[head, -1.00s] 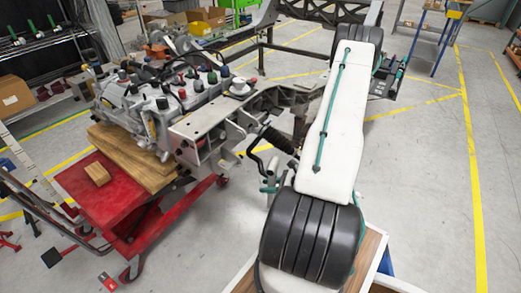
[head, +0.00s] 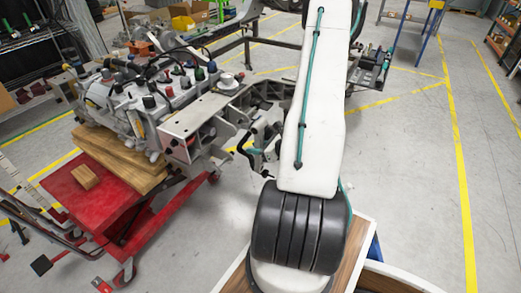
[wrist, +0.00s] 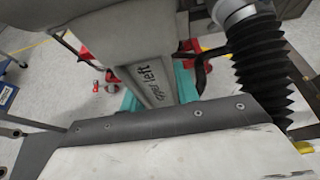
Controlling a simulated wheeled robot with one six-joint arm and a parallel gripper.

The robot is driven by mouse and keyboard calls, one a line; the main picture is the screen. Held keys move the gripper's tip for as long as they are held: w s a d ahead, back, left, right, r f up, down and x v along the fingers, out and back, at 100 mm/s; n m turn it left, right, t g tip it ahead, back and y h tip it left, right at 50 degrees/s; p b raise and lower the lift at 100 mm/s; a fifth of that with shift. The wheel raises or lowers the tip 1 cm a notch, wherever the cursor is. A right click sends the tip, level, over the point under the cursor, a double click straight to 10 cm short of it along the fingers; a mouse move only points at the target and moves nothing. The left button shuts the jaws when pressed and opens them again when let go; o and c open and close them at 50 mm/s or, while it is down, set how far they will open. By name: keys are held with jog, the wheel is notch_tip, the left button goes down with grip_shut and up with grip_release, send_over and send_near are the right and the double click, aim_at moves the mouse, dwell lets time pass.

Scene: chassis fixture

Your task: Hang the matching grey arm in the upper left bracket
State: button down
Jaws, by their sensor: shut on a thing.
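A grey tapered arm (wrist: 150,75) with dark lettering, in which "left" is readable, hangs in the upper middle of the wrist view. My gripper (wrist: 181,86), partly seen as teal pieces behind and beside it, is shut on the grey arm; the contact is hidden. Below it in the wrist view is a dark grey edge (wrist: 150,118) with screws, on a pale scuffed plate. In the head view the grey chassis fixture (head: 195,112) stands at centre left, and my gripper end is beside its right side, mostly hidden. I cannot tell which bracket is the upper left one.
A black ribbed bellows (wrist: 258,65) stands close at the right of the wrist view. A red cart (head: 95,205) with wooden boards (head: 125,157) is under the engine block (head: 140,105) at left. The floor on the right is clear.

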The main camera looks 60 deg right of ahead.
jog(key=w, duration=0.9)
jog(key=shift+w+a, duration=0.15)
jog(key=shift+a, duration=0.2)
jog(key=shift+f, duration=0.1)
jog(key=shift+f, duration=0.45)
dwell(1.0)
jog(key=shift+f, duration=0.45)
dwell(0.3)
jog(key=c, duration=1)
grip_release()
jog(key=shift+o, duration=0.2)
jog(key=shift+f, duration=0.1)
